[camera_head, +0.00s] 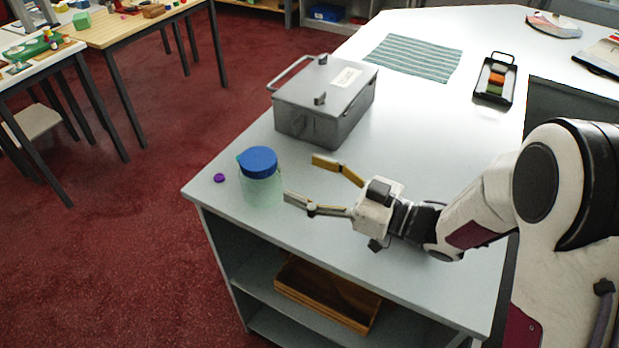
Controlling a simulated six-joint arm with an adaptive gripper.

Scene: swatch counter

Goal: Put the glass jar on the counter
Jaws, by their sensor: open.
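The glass jar (262,188) is pale green and see-through, with a blue lid (258,162). It stands upright on the white counter (420,140), near the counter's front left corner. My gripper (300,179) is open and empty just to the right of the jar. Its two fingers point left toward the jar, one farther back and one nearer the front. The nearer fingertip lies close to the jar's side; I cannot tell whether it touches.
A grey metal box (325,98) with a handle stands behind the jar. A small purple disc (219,178) lies to the left. A striped cloth (414,57) and a black tray (495,79) with coloured blocks lie farther back. A wooden box (328,293) sits on the shelf below.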

